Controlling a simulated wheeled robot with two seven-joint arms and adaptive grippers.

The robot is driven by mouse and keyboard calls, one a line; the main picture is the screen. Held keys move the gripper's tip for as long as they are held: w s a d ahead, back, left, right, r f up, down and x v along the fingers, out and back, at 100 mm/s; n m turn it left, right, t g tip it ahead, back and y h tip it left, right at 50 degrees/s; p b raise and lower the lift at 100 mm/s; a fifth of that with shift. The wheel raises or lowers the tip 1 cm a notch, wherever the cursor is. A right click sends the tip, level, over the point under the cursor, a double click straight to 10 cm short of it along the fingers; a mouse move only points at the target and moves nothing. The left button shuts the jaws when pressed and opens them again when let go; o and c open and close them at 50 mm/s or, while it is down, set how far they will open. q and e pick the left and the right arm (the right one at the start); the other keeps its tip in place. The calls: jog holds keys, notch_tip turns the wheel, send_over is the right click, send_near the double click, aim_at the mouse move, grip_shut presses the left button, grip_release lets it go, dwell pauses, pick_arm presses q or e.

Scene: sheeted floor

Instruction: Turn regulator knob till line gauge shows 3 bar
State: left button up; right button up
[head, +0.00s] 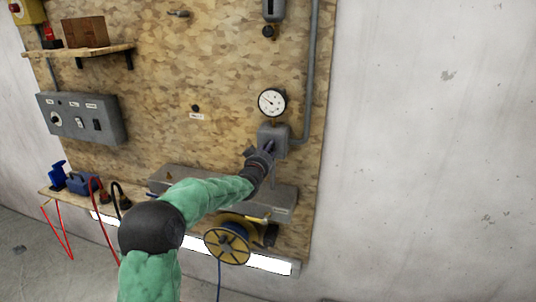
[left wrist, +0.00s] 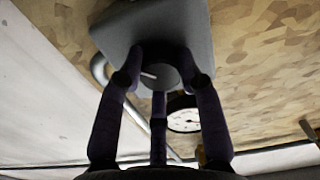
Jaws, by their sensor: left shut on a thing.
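The line gauge (head: 272,102) is a round white dial in a dark rim above the grey regulator body (head: 279,141). Its scale is too small to read. In the left wrist view the gauge (left wrist: 184,119) shows partly behind my fingers. The dark round regulator knob (left wrist: 162,78) has a white mark on its face. My left gripper (head: 267,149) is at the front of the regulator. In the left wrist view my left gripper (left wrist: 160,68) is shut on the knob, its fingers around the sides. In the head view the gripper hides the knob. My right gripper is not in view.
A grey pipe (head: 309,80) runs up from the regulator's right side. A long grey box (head: 284,197) and a yellow cable reel (head: 228,244) sit below. A grey switch panel (head: 82,118) and a wooden shelf (head: 100,51) are at left. The right wall is bare.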

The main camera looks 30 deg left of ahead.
pick_arm(q)
jog(key=o, duration=1.1)
jog(key=shift+o, duration=0.2)
jog(key=shift+s, duration=0.15)
jog(key=v, duration=1.1)
jog(key=shift+s, duration=0.35)
jog(key=shift+f, duration=0.15)
